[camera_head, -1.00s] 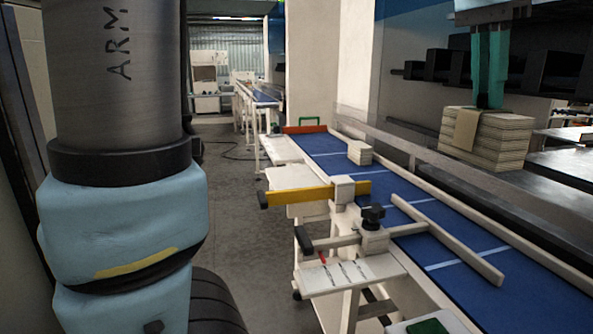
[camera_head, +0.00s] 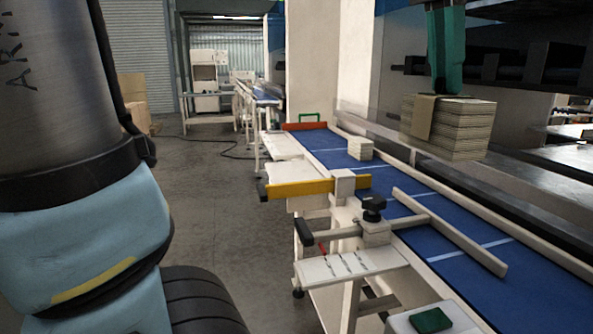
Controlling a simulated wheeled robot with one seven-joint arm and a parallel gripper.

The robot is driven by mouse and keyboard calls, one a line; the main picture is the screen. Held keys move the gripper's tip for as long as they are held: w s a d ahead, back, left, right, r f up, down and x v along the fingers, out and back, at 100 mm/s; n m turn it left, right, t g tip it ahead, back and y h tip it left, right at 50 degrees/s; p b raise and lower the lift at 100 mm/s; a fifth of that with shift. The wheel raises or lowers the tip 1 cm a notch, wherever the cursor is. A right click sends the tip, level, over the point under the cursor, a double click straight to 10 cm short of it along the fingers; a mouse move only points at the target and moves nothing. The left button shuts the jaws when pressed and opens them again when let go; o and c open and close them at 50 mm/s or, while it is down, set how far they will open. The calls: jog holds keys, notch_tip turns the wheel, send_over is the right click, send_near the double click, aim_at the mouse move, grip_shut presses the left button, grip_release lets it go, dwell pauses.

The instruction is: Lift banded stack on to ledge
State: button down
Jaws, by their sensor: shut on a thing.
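The banded stack (camera_head: 465,128) is a block of many thin cream sheets with a tan kraft band (camera_head: 423,117) around its left part. My gripper (camera_head: 446,88), with green fingers, comes down from the top right and is shut on the stack. The stack hangs in the air, roughly level, in front of the dark machine. The fingertips are partly hidden at the stack's top. Which surface is the ledge I cannot tell for sure; a flat grey metal surface (camera_head: 560,160) lies to the right of the stack.
A blue conveyor belt (camera_head: 400,215) runs below, with a small cream stack (camera_head: 360,149) on it and a pale guide bar (camera_head: 450,232) across it. A yellow bar (camera_head: 300,188) and a black clamp knob (camera_head: 373,204) stand at its left edge. Grey floor lies left.

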aim_at(425, 94)
jog(key=shift+a, duration=0.1)
jog(key=shift+s+a+b, duration=0.2)
jog(key=shift+a, duration=0.5)
jog(key=shift+s+a+b, duration=0.15)
jog(key=shift+s+a, duration=0.05)
jog(key=shift+a, duration=0.45)
jog(key=shift+a+f+b, duration=0.1)
jog(key=shift+f+b, duration=0.1)
jog(key=shift+b, duration=0.75)
jog(key=shift+a+b, duration=0.3)
jog(key=shift+b, duration=0.75)
jog(key=a+b, duration=0.1)
jog(key=b, duration=0.1)
jog(key=a+b, duration=0.1)
jog(key=b, duration=0.1)
jog(key=shift+s+r+b, duration=0.2)
jog(key=shift+s+b, duration=0.15)
jog(key=shift+b, duration=0.05)
jog(key=w+a+p, duration=0.3)
jog(key=w+p, duration=0.1)
jog(key=w, duration=0.7)
jog(key=shift+w, duration=0.3)
